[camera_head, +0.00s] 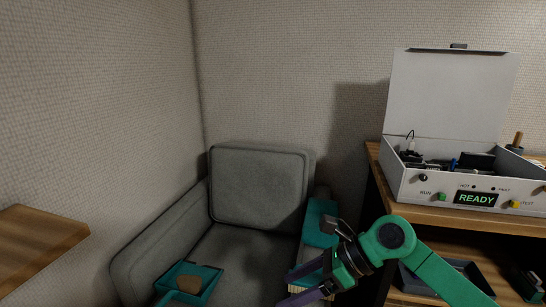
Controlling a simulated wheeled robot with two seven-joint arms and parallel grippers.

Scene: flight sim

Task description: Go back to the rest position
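My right gripper (303,283) hangs over the right side of the grey armchair (262,187), on a green arm from the lower right. Its two purple fingers are apart. A pale striped thing shows by the fingertips, partly hidden; I cannot tell whether they touch it. My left gripper is not in view.
A white case (410,187) with a raised lid and a "READY" display stands on a wooden shelf (440,213) at right. A grey tray lies on the lower shelf. A teal tray (207,285) holds a brown object. Another teal thing (318,220) is behind my gripper. A wooden surface (35,240) is at left.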

